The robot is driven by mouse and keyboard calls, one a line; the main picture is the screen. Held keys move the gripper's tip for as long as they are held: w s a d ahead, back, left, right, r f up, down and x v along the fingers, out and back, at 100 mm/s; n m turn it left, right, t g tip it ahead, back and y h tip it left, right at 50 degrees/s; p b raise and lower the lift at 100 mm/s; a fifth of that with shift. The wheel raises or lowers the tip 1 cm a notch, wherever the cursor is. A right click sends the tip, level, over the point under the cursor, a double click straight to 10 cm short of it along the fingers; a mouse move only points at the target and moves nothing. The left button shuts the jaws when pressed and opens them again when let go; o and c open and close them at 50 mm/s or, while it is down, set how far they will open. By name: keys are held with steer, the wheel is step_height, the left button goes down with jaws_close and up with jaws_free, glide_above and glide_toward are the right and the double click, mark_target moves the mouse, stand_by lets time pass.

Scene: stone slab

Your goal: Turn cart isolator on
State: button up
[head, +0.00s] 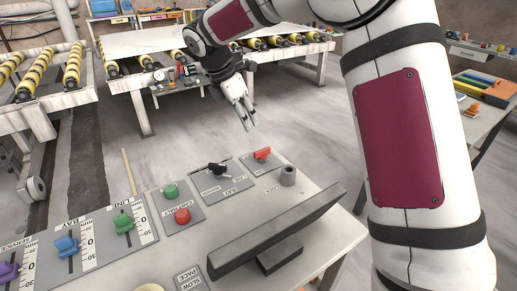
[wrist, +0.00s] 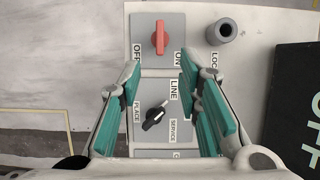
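A red rotary handle (head: 262,154), the only switch with OFF and ON marks, sits on a grey plate at the panel's far end. In the wrist view the red handle (wrist: 160,38) is upright, between OFF at left and ON at right. I cannot read a cart isolator name on it. My gripper (head: 244,112) is above and beyond the panel, apart from the handle. In the wrist view its teal-padded fingers (wrist: 157,78) are spread with nothing between them, and the red handle shows past the fingertips.
A black selector knob (wrist: 154,119) marked LINE, PLACE and SERVICE is beside the red handle's plate. A grey post (wrist: 222,31) stands close to it. A dark raised screen (head: 277,230), green button (head: 171,191) and red button (head: 182,216) are on the same panel.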

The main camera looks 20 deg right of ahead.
mark_target(262, 150)
steer(key=x, duration=1.3)
steer(key=shift+d+f, duration=0.2)
steer(key=shift+f, duration=0.15)
jaws_close()
